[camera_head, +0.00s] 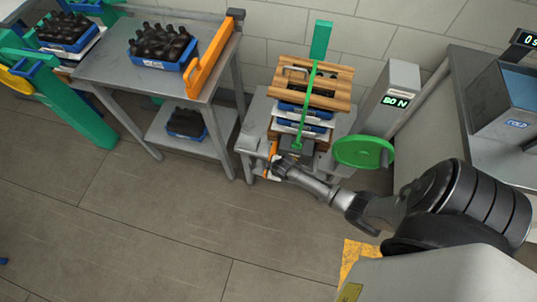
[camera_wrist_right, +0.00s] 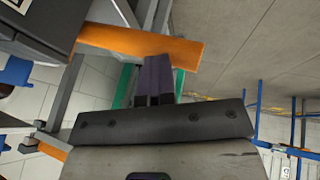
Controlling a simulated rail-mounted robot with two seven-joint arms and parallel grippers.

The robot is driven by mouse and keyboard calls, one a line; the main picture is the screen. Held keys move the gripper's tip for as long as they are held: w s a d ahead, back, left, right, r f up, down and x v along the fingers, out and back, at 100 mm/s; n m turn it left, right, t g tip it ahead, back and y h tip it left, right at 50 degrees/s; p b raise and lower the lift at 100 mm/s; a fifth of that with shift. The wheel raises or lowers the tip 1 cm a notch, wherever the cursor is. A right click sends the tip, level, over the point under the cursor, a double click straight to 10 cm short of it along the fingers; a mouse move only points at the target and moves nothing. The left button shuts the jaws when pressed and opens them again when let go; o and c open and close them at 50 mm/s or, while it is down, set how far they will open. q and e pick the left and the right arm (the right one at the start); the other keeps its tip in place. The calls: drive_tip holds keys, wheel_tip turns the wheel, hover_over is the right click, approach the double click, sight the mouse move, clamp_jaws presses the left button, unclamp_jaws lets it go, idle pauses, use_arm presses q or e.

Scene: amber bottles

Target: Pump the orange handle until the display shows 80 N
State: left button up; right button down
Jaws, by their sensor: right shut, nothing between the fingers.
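The orange handle (camera_head: 271,152) is at the front left of the press, low by its table. In the right wrist view the handle (camera_wrist_right: 135,42) is a long orange bar crossing behind my fingertips. My right gripper (camera_head: 277,166) is at the handle, its fingers (camera_wrist_right: 157,72) shut with nothing between them. The fingertips overlap the bar in the picture; I cannot tell whether they touch it. The display (camera_head: 396,102) on the grey post reads 80 N in green. My left gripper is not in view.
A green handwheel (camera_head: 363,152) is right of the press. A steel cart (camera_head: 105,68) at the left holds a blue crate of dark bottles (camera_head: 163,46). A steel counter with a basin marked COLD (camera_head: 516,124) is at the right. The floor in front is clear.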

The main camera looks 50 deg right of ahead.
drive_tip(key=shift+a+f, duration=0.15)
drive_tip(key=shift+f, duration=0.4)
drive_tip(key=shift+a+f, duration=0.15)
drive_tip(key=shift+f, duration=0.35)
drive_tip(key=shift+s+f, duration=0.1)
drive_tip(key=shift+f, duration=0.05)
drive_tip(key=shift+s+f, duration=0.1)
drive_tip(key=shift+r+p, duration=0.3)
drive_tip(key=shift+r, duration=0.25)
drive_tip(key=a+p+v, duration=0.1)
drive_tip(key=p+v, duration=0.5)
drive_tip(key=v, duration=0.6)
drive_tip(key=shift+r+p, duration=0.3)
drive_tip(key=shift+p, duration=0.05)
drive_tip(key=shift+s+a, duration=0.1)
drive_tip(key=shift+s, duration=0.05)
